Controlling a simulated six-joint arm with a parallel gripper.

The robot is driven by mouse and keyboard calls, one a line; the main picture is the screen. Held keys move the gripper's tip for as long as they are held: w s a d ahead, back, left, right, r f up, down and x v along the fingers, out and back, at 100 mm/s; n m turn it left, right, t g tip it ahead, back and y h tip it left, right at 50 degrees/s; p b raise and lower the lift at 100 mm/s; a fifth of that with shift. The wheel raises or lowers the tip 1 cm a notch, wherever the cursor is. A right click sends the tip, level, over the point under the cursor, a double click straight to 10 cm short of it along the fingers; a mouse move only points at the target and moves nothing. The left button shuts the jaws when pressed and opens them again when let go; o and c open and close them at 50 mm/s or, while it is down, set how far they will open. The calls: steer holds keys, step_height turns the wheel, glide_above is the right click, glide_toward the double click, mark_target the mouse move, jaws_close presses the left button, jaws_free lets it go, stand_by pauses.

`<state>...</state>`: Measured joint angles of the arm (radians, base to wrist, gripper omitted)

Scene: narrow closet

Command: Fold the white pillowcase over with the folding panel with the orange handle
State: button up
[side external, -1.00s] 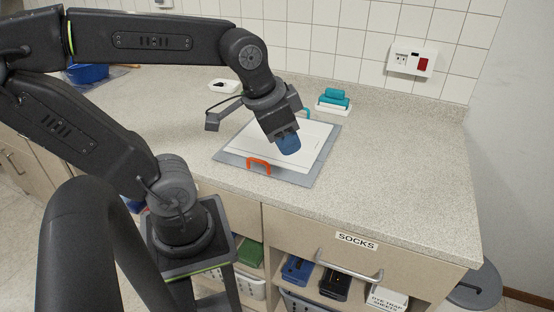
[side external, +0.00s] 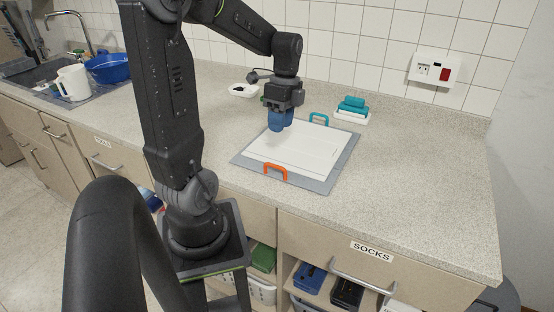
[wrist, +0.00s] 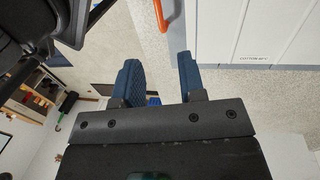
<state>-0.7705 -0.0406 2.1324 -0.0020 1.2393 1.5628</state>
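The white pillowcase (side external: 300,148) lies flat on a grey folding board (side external: 318,184) on the counter. It also shows at the right of the wrist view (wrist: 275,35), with a small printed label. The orange handle (side external: 275,168) stands at the board's front edge and appears at the top of the wrist view (wrist: 162,14). A teal handle (side external: 319,118) stands at the back edge. My gripper (side external: 280,122) is above the board's back-left part, pointing down, apart from both handles. Its blue fingers (wrist: 158,65) are spread with nothing between them.
A white dish with teal items (side external: 352,108) stands behind the board, and a small white dish (side external: 243,90) at back left. A blue bowl (side external: 108,68) and white jug (side external: 72,82) are far left. The counter right of the board is clear.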

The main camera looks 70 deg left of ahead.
steer(key=f, duration=0.3)
steer(key=s+d+f, duration=0.1)
steer(key=f, duration=0.6)
steer(key=shift+s+d+f, duration=0.2)
steer(key=shift+d+f, duration=0.05)
steer(key=shift+c, duration=0.4)
jaws_close()
